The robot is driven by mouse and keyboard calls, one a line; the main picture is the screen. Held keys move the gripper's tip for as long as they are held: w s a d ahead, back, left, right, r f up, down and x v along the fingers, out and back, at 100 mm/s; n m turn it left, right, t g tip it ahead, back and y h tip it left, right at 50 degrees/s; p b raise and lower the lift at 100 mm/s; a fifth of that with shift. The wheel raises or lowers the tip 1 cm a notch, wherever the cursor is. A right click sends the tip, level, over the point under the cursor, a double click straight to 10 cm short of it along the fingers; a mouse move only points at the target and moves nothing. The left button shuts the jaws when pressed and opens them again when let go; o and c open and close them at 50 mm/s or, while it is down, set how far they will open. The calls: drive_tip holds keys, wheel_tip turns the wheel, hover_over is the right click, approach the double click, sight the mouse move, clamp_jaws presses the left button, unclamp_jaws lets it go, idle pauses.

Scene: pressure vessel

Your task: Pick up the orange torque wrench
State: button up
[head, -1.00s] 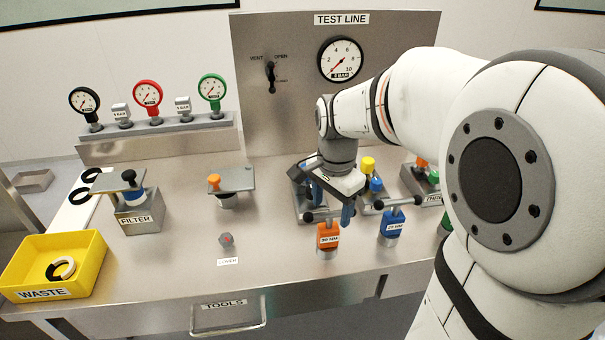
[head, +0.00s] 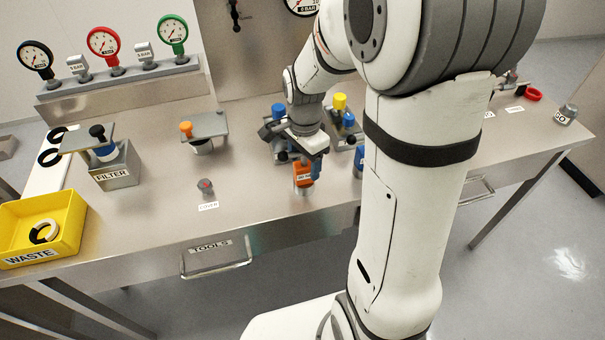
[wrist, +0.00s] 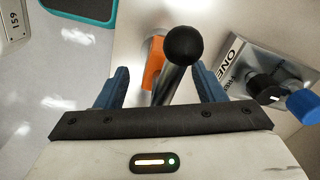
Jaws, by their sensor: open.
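The orange torque wrench (head: 303,175) stands near the front edge of the steel bench in the head view, partly hidden by my gripper (head: 314,165). In the wrist view its orange body (wrist: 153,63) and its metal bar with a black ball end (wrist: 183,46) show between the two blue fingers of my gripper (wrist: 160,72). The fingers are apart, with a visible gap on each side of the bar. Whether the bar lies fully at fingertip depth I cannot tell.
A blue wrench (head: 360,160) stands just right, mostly hidden behind my arm. A grey block labelled ONE (wrist: 243,70) is close to the right finger. The cover piece (head: 205,187) lies left on clear bench. A yellow waste bin (head: 45,240) is far left.

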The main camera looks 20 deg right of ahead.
clamp_jaws()
idle(0.6)
